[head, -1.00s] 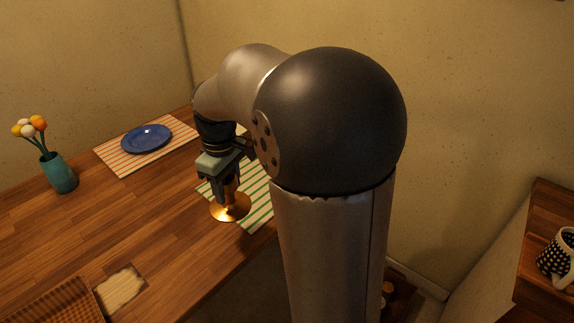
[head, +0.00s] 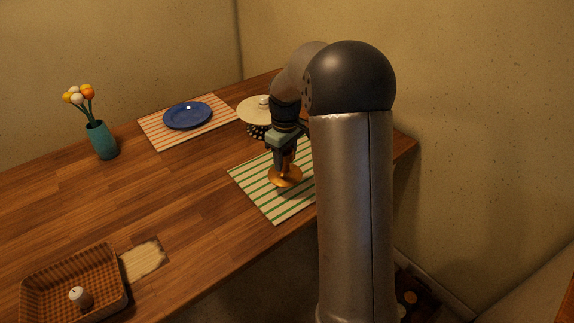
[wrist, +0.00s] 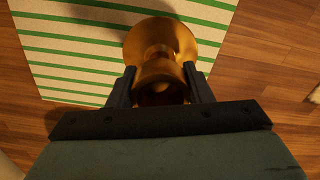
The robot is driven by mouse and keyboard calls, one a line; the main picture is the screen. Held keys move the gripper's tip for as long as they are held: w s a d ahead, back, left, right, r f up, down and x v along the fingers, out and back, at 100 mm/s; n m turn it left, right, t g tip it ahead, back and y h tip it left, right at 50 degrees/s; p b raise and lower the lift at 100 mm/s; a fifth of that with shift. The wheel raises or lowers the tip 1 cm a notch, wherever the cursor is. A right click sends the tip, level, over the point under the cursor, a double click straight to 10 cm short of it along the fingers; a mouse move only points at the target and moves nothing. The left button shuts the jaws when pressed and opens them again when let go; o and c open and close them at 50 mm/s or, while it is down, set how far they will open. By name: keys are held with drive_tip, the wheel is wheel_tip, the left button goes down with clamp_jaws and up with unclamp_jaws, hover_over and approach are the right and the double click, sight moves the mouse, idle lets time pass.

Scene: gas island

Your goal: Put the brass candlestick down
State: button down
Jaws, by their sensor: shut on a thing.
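The brass candlestick (head: 285,179) is upright in my gripper (head: 284,160), with its wide round foot downward. It is over the green-and-white striped mat (head: 262,200) on the wooden table. In the wrist view the dark fingers of my gripper (wrist: 161,90) are shut on either side of the candlestick (wrist: 165,48). I cannot tell whether the foot touches the mat.
A pale round lid-like thing (head: 252,112) is behind my gripper. A blue plate (head: 187,115) lies on an orange-striped mat (head: 150,127). A teal vase (head: 102,141) with flowers stands left. A wicker basket (head: 112,262) and pale patch (head: 143,260) are at front left. The table's middle is clear.

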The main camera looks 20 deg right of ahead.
sight(287, 166)
drive_tip(key=shift+w+d+f, duration=0.3)
drive_tip(key=shift+w+f, duration=0.1)
drive_tip(key=shift+f, duration=0.15)
drive_tip(key=shift+w+d+f, duration=0.25)
drive_tip(key=shift+w+f, duration=0.1)
drive_tip(key=shift+f, duration=1.6)
drive_tip(key=shift+f, duration=0.15)
drive_tip(key=c, duration=0.7)
unclamp_jaws()
drive_tip(key=shift+f, duration=0.1)
